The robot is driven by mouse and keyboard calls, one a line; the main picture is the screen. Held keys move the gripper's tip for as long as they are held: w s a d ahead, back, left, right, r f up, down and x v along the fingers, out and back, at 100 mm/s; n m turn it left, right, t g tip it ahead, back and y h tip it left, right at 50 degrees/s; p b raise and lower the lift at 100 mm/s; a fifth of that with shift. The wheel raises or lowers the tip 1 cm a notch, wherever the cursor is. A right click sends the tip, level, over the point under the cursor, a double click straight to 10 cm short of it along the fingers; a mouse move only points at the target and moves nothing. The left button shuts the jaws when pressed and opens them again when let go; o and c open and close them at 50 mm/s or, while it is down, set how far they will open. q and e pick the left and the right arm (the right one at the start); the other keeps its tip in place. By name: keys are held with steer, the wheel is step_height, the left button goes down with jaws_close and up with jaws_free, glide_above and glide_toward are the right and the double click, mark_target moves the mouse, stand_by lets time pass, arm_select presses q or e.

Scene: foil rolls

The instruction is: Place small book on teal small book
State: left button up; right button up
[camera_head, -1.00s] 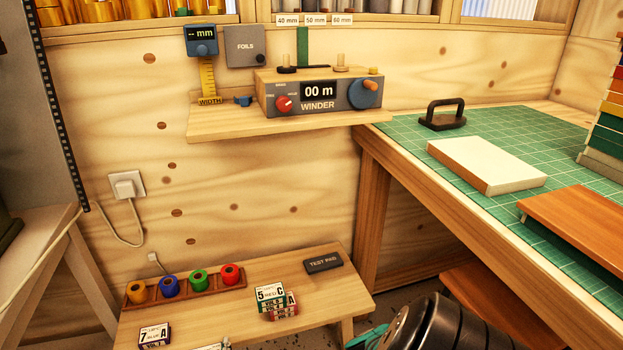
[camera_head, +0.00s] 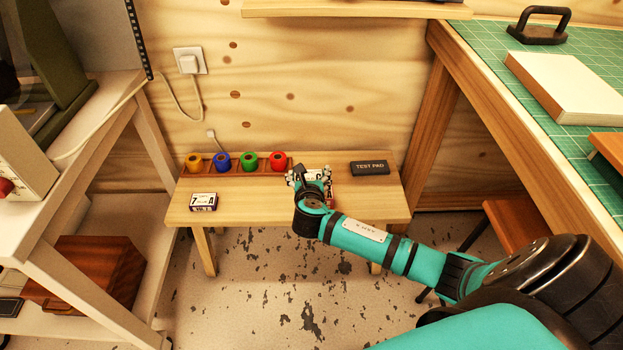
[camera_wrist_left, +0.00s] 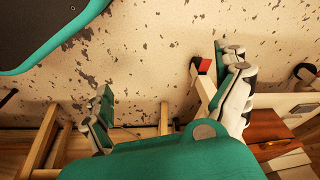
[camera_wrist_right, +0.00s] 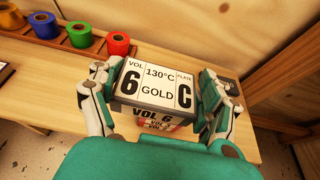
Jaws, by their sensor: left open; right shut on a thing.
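My right gripper (camera_wrist_right: 160,88) is shut on a small book (camera_wrist_right: 155,84), with a finger at each side. Its white top label reads VOL 6, 130°C, GOLD, plate C. A small stack (camera_wrist_right: 158,128) with a red lower part shows below the held book; whether they touch is unclear. In the head view the right gripper (camera_head: 311,180) is over the stack on the low bench and covers most of it. I cannot make out which book is the teal one. My left gripper (camera_wrist_left: 168,85) is open and empty above the floor in the left wrist view.
A small book marked 7 (camera_head: 203,201) lies at the low bench's (camera_head: 255,210) left front. Behind it is a rack of coloured rolls (camera_head: 235,168). A black test pad (camera_head: 369,167) lies at the right. The bench between book 7 and the stack is clear.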

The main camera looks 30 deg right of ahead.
mark_target(311, 176)
steer(key=w+d, duration=0.2)
steer(key=shift+w+d+f, duration=0.2)
steer(key=shift+w, duration=0.2)
step_height(311, 176, down, 4)
steer(key=shift+r+b, duration=0.25)
steer(key=shift+b, duration=0.85)
arm_select(q)
steer(key=w+v, duration=0.2)
steer(key=v, duration=0.6)
steer(key=shift+r, duration=0.55)
arm_select(e)
steer(key=o, duration=1.1)
steer(key=shift+f, duration=0.1)
arm_select(q)
steer(key=shift+r+t, duration=0.1)
steer(key=shift+t, duration=0.2)
arm_select(e)
steer(key=shift+o, duration=0.2)
